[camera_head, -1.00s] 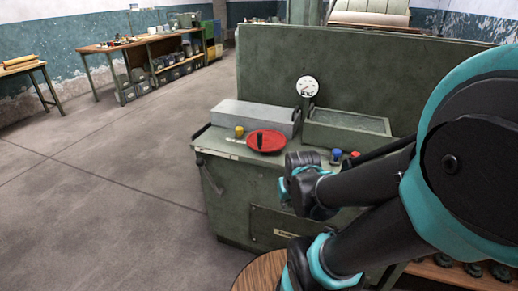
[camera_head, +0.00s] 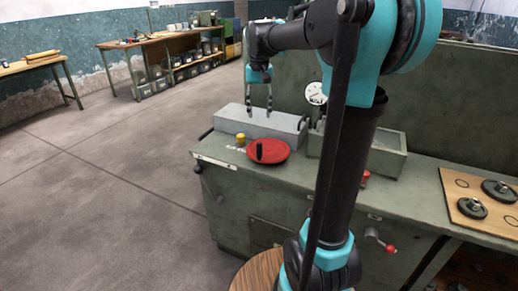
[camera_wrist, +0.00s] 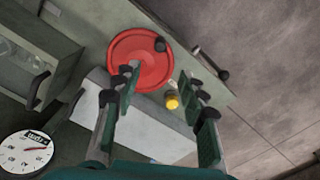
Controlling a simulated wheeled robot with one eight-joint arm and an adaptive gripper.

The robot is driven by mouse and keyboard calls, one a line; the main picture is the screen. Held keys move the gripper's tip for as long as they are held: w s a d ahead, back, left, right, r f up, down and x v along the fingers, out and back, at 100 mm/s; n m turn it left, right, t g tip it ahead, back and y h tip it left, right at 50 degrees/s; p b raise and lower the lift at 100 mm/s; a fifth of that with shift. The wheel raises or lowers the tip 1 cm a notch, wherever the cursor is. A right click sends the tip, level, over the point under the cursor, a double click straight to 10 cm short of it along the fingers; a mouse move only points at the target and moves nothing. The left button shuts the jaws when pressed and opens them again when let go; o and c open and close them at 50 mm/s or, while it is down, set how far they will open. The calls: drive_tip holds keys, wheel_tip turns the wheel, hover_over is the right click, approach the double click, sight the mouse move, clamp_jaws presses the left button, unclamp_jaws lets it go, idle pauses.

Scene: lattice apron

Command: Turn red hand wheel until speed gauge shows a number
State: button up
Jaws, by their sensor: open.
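The red hand wheel (camera_head: 268,153) lies flat on the green machine top, with a black knob standing on it. In the wrist view the wheel (camera_wrist: 135,62) is at upper centre, with its dark knob at its upper right. The speed gauge (camera_head: 316,93) stands at the machine's back, partly hidden by my arm. In the wrist view the gauge (camera_wrist: 27,151) shows a white dial with a red needle; its digits are too small to read surely. My gripper (camera_head: 259,115) is open and empty, pointing down above the grey box, behind the wheel. Its fingers also show in the wrist view (camera_wrist: 165,75).
A yellow knob (camera_head: 241,139) stands left of the wheel. The grey box (camera_head: 262,123) lies behind it, and a tray (camera_head: 388,158) is to the right. A wooden board (camera_head: 480,205) with black handwheels is at far right. The floor at left is clear.

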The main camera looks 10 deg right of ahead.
sight(259, 150)
wheel_tip(259, 150, down, 17)
drive_tip(key=shift+f, duration=0.1)
idle(0.4)
drive_tip(key=shift+c, duration=0.4)
clamp_jaws()
